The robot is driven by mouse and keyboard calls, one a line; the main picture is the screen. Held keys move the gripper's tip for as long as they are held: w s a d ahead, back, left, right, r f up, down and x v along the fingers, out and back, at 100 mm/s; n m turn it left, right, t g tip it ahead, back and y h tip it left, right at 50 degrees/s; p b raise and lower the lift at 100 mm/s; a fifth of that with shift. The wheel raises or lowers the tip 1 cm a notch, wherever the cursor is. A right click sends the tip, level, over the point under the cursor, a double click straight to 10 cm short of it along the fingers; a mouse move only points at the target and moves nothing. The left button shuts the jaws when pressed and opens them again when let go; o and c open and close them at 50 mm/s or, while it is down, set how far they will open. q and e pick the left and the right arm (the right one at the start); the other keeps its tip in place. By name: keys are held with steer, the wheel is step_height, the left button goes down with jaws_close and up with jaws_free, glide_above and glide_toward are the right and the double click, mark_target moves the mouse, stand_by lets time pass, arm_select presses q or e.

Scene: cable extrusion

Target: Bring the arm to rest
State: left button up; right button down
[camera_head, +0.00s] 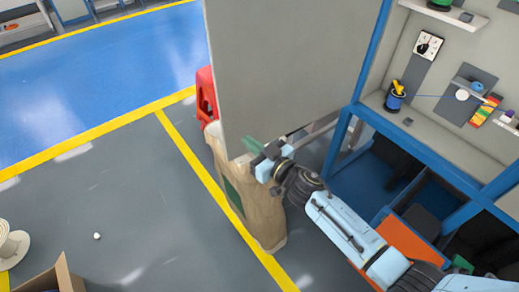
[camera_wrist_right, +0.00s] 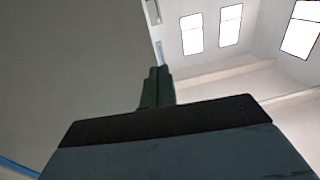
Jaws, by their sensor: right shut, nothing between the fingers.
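My right arm comes in from the lower right of the head view. It stretches toward the grey panel, and my right gripper (camera_head: 254,146) is in front of the panel's lower part. Its dark green fingers are shut with nothing between them. In the right wrist view the fingers (camera_wrist_right: 158,88) stand together, pointing up, with the grey panel to their left. Whether the gripper touches the panel I cannot tell. My left gripper is not in view.
A tall grey panel (camera_head: 285,65) stands beside a blue-framed workstation (camera_head: 444,172) with a dial, a spool and a cable. A brown sack-like object (camera_head: 262,222) and a red item (camera_head: 206,95) are near the panel. Open floor (camera_head: 130,200) lies to the left, with a cardboard box (camera_head: 55,280).

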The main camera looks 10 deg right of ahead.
steer(key=s+d+f+m+g+h+b, duration=0.1)
steer(key=s+d+f+g+h+b, duration=0.15)
steer(key=s+d+f, duration=0.7)
steer(key=s+f+m+g+h+b, duration=0.1)
steer(key=s+f+m+h+b, duration=0.2)
steer(key=f, duration=1.3)
steer(key=s+d+f+g+h+b, duration=0.25)
steer(key=s+d+f, duration=0.35)
steer(key=f, duration=0.7)
steer(key=s+d+f+g+b, duration=0.1)
steer(key=s+f, duration=0.4)
steer(key=s, duration=0.5)
steer(key=s+d+f+g+h+b, duration=0.1)
steer(key=s+f+g, duration=0.3)
steer(key=s, duration=0.7)
steer(key=s+d+f+g+h+b, duration=0.1)
steer(key=s+d+f+g+b, duration=0.1)
steer(key=s+f, duration=0.6)
steer(key=s, duration=0.3)
steer(key=shift+d+m+g, duration=0.25)
steer(key=shift+m+g, duration=0.05)
steer(key=shift+g, duration=0.1)
steer(key=shift+s+f, duration=0.1)
